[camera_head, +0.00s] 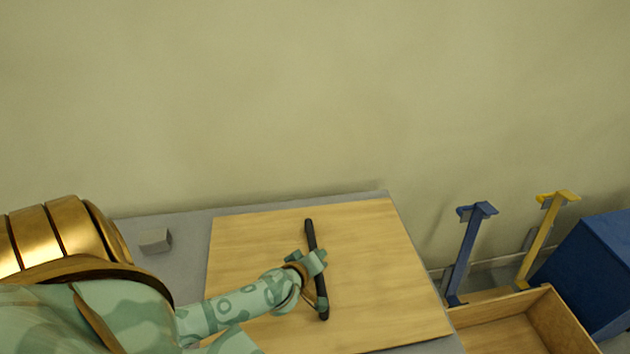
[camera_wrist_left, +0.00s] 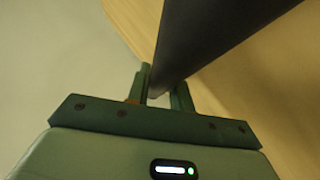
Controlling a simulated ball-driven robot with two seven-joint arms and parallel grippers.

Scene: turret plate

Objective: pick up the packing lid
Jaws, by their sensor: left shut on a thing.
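The packing lid appears to be the dark, slim piece (camera_head: 312,237) above the wooden board in the head view, where it looks like a thin black bar. In the left wrist view the dark piece (camera_wrist_left: 215,35) runs from between the fingers to the top edge and looks broader there. My left gripper (camera_head: 312,264) is shut on it, near its middle in the head view. In the wrist view the left gripper's fingers (camera_wrist_left: 161,86) stand on both sides of its lower end. Whether it touches the board is unclear. My right gripper is not in view.
The wooden board (camera_head: 386,290) lies on a grey table (camera_head: 185,262). A small grey block (camera_head: 155,240) sits at the table's left. Right of the table are an open wooden box (camera_head: 555,318), a blue post (camera_head: 468,250), a yellow post (camera_head: 540,240) and a blue box (camera_head: 595,270).

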